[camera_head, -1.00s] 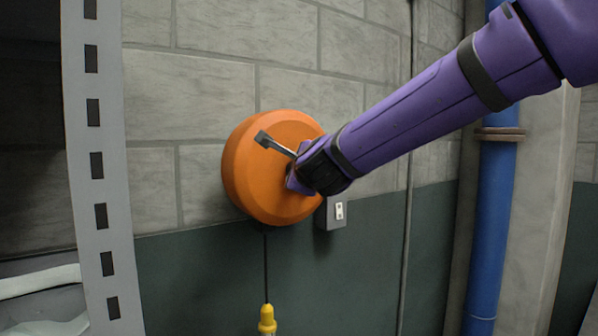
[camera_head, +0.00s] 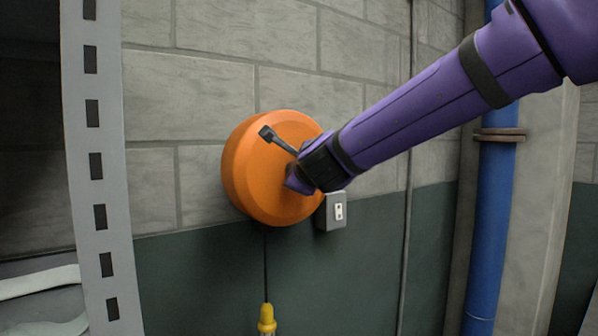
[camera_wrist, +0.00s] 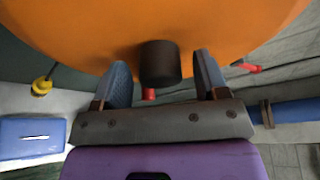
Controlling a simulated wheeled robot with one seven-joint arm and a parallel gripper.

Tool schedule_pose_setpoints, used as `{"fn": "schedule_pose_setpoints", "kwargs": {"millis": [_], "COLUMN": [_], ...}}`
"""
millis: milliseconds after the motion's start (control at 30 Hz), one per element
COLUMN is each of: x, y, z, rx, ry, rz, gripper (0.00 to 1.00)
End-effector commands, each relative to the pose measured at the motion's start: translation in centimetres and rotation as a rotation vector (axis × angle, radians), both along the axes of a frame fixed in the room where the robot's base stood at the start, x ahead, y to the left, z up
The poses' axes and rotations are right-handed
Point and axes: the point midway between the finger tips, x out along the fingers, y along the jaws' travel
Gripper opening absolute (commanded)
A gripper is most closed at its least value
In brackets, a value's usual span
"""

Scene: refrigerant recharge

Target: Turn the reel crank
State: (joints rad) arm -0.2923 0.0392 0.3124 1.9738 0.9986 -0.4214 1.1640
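The orange reel (camera_head: 250,175) is mounted on the block wall. A grey crank arm (camera_head: 280,142) with a dark block at its upper left end crosses the reel's face; its lower right end is hidden behind my gripper (camera_head: 294,178). In the wrist view, a dark cylindrical knob (camera_wrist: 160,64) stands out from the orange face between my gripper's two blue-grey fingers (camera_wrist: 160,75). The fingers are apart, one on each side of the knob, with a small visible gap on both sides. It looks like the crank's handle.
A grey box (camera_head: 334,212) is on the wall right below the reel. A yellow fitting (camera_head: 267,318) hangs from a cord under the reel. A perforated grey post (camera_head: 97,170) stands left; a blue pipe (camera_head: 492,220) runs upright at right. A blue case (camera_wrist: 32,137) shows in the wrist view.

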Motion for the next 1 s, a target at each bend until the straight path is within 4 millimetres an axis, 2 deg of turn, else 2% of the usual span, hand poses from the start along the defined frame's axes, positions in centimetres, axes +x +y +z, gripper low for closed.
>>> {"fn": "schedule_pose_setpoints", "kwargs": {"millis": [200, 333, 800, 1000], "x": [-0.1, -1.0, -8.2, -9.9], "y": [0.0, -0.2, -2.1, -2.5], "z": [0.1, 0.4, 1.8, 2.0], "rx": [-0.001, 0.000, 0.001, -0.001], "ry": [-0.002, -0.003, -0.003, -0.002], "rz": [0.001, 0.001, 0.001, 0.001], "gripper": [0.67, 0.67, 0.67, 0.67]}}
